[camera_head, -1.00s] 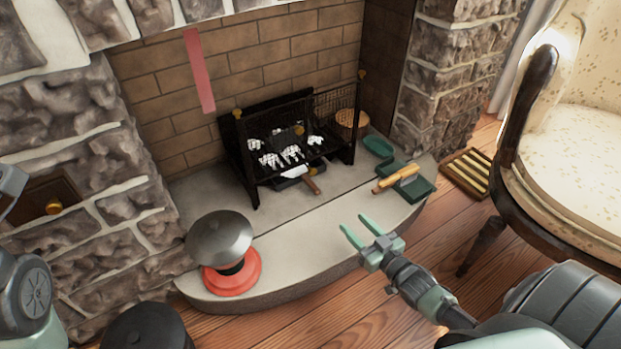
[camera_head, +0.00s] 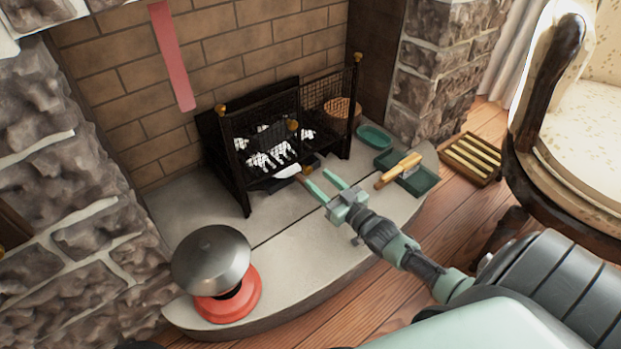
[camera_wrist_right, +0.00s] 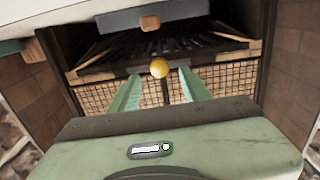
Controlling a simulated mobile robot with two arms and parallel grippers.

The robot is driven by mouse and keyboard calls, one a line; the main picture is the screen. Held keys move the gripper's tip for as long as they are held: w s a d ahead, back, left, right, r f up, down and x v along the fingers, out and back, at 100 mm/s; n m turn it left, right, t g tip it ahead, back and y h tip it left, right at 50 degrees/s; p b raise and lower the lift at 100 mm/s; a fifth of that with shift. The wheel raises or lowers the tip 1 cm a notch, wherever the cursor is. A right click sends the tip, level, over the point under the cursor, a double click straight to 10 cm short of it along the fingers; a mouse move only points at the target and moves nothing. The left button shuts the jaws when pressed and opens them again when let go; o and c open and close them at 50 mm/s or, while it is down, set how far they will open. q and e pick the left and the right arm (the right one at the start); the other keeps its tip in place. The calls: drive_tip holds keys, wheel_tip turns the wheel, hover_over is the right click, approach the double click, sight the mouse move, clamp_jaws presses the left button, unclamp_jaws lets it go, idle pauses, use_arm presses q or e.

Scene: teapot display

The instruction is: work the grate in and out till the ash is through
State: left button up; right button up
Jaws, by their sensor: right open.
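The black fire grate (camera_head: 237,165) stands on the hearth, with a mesh front and brass knobs. White-grey ash or coal lumps (camera_head: 272,156) show in it. The grate's bars also show in the right wrist view (camera_wrist_right: 190,44), with a round brass knob (camera_wrist_right: 159,67) in front of the mesh. My right gripper (camera_head: 316,176) is open and empty, in front of the grate's lower right side. In the right wrist view the knob appears between its fingertips; I cannot tell whether they touch it. My left gripper is out of view.
A green dish (camera_head: 375,136) and a green tray (camera_head: 426,182) with a yellow-handled tool (camera_head: 399,170) stand right. A dark-domed red object (camera_head: 228,306) stands front left. An armchair (camera_head: 585,150) is at right.

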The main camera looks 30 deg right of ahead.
sight(309, 171)
drive_tip(key=shift+w+a+b, duration=0.15)
drive_tip(key=shift+w+b, duration=0.75)
drive_tip(key=shift+w, duration=1.45)
clamp_jaws()
